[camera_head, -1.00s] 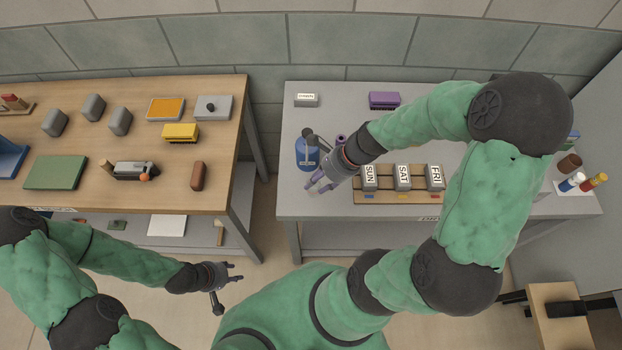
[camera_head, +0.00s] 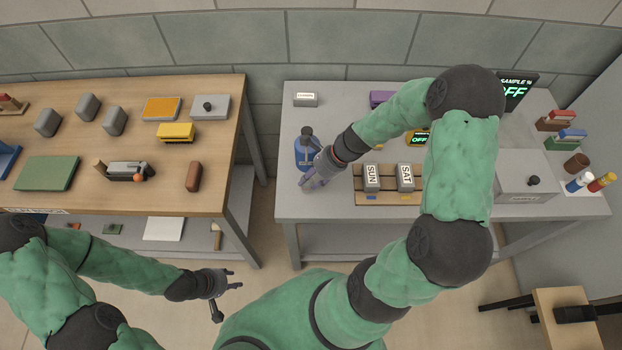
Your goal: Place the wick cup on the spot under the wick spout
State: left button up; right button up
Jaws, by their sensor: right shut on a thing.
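A blue bottle-like body with a dark spout top (camera_head: 306,150) stands at the left end of the grey table; it looks like the wick spout. My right gripper (camera_head: 309,184) is low over the table, just in front of the blue body. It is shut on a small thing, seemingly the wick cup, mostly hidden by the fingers. I cannot tell whether the cup touches the table, and the spot under the spout is hidden. My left gripper (camera_head: 236,281) is open and empty, in front of the gap between the tables.
A rack (camera_head: 388,198) with SUN (camera_head: 372,178) and SAT (camera_head: 405,177) bricks stands right of my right gripper. A grey box (camera_head: 525,178) is further right. A white labelled block (camera_head: 305,99) is at the back. The wooden table (camera_head: 120,196) at left holds several blocks.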

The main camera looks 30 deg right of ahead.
jog(key=shift+r, duration=0.1)
jog(key=o, duration=1)
jog(key=shift+c, duration=0.2)
jog(key=shift+d+r, duration=0.15)
jog(key=shift+r, duration=0.15)
jog(key=p+v, duration=0.3)
jog(key=v, duration=0.8)
jog(key=shift+r, duration=0.15)
jog(key=shift+s+d, duration=0.1)
